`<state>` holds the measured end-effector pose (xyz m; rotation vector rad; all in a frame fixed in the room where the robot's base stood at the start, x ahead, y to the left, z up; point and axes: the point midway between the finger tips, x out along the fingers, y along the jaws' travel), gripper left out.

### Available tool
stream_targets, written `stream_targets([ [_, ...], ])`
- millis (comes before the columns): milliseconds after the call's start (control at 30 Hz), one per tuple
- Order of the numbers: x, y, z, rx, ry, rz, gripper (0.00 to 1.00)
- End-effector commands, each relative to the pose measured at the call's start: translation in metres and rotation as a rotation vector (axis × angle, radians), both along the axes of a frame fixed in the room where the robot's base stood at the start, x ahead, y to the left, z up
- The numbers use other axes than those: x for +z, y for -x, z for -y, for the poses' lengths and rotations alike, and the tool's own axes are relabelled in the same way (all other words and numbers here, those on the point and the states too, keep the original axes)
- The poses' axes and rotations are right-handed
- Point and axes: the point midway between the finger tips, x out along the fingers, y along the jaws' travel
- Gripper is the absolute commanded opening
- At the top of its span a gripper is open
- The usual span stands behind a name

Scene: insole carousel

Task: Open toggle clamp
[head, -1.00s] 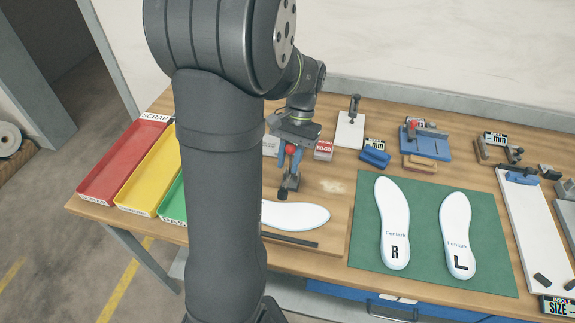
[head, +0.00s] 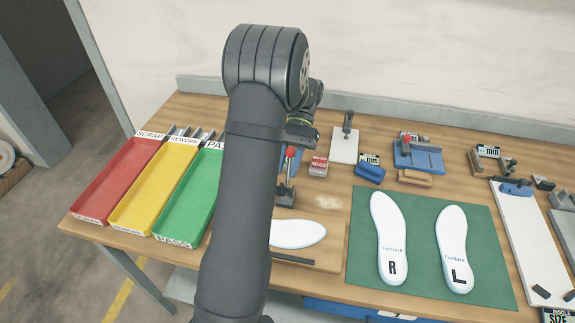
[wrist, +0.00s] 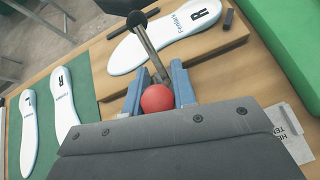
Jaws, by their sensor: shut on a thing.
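The toggle clamp (head: 285,193) stands at the back of a wooden board, behind a white insole (head: 298,233). Its red ball knob (wrist: 158,99) sits between the blue fingers of my gripper (wrist: 157,86), which is shut on it. In the head view my gripper (head: 291,156) is above the clamp base, partly hidden by my arm. The clamp's metal bar (wrist: 149,42) runs away from the knob to a dark tip (wrist: 136,18). In the wrist view the tip overlaps the insole's edge; I cannot tell whether it touches.
Red (head: 118,183), yellow (head: 155,187) and green (head: 190,197) trays lie on the left. A red-and-white block (head: 319,167) stands right of the clamp. Two insoles rest on a green mat (head: 420,225). A dark bar (head: 292,260) lies at the board's front.

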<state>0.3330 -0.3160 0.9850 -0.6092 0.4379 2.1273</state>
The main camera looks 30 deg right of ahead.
Motion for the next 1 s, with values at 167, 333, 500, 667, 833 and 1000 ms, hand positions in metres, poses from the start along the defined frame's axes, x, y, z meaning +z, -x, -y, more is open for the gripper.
stream_targets([
  [167, 0.0003, -0.0005, 0.0004, 0.000, -0.001, -0.001, 0.00],
  [333, 0.0003, -0.0005, 0.0004, 0.000, -0.001, -0.001, 0.00],
  [500, 0.0002, -0.0004, 0.0003, 0.000, -0.001, -0.001, 0.45],
  [667, 0.0001, -0.0003, 0.0002, 0.000, -0.001, -0.001, 0.45],
  [833, 0.0000, -0.0002, 0.0001, 0.000, -0.002, -0.001, 0.45],
  [1000, 0.0004, 0.0003, -0.0004, 0.000, 0.003, 0.003, 0.45],
])
